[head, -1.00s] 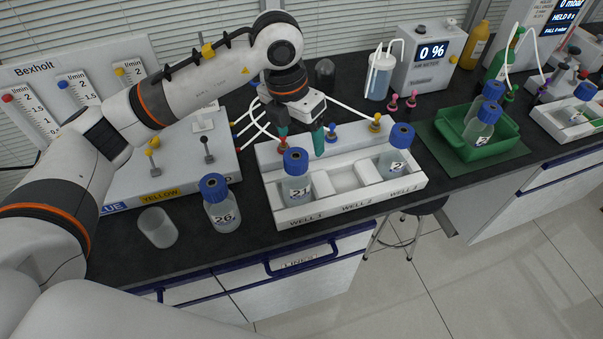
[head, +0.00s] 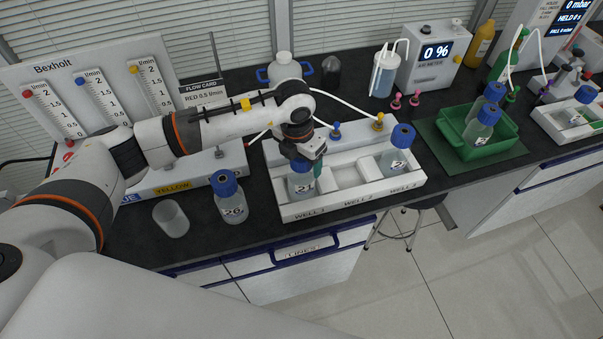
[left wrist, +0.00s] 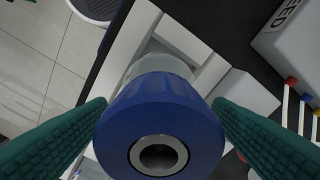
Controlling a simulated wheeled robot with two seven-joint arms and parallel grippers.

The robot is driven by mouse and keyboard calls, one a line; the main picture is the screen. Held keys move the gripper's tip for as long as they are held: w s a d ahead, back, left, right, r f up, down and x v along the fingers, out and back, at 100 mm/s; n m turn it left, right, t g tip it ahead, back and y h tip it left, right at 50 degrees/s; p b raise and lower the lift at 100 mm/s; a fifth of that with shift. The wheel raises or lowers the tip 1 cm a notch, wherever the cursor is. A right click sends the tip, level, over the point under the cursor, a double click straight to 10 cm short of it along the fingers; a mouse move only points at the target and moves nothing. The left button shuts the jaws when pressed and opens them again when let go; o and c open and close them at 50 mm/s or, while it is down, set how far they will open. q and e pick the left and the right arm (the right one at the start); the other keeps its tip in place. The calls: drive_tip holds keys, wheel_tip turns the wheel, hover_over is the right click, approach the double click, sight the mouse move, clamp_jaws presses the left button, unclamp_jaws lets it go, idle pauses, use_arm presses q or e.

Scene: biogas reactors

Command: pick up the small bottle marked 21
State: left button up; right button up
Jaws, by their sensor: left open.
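The small bottle marked 21 (head: 301,185) stands upright in the WELL 1 compartment of the white rack (head: 347,200). My left gripper (head: 305,164) is over it, coming down around its top; the cap is largely hidden by the gripper in the head view. In the left wrist view the blue cap (left wrist: 160,130) fills the middle, with a dark hole at its centre. The open green fingers of my left gripper (left wrist: 160,122) stand on either side of the cap, with small gaps visible. My right gripper is not in view.
The bottle marked 26 (head: 229,199) and an empty clear beaker (head: 171,219) stand left of the rack. The bottle marked 2 (head: 396,157) sits in WELL 3. A green tray (head: 482,152) holds other bottles farther right.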

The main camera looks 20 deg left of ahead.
use_arm(q)
drive_tip(key=shift+f, duration=0.25)
drive_tip(key=c, duration=1.4)
clamp_jaws()
drive_tip(key=shift+w+r, duration=0.1)
drive_tip(key=shift+r, duration=0.05)
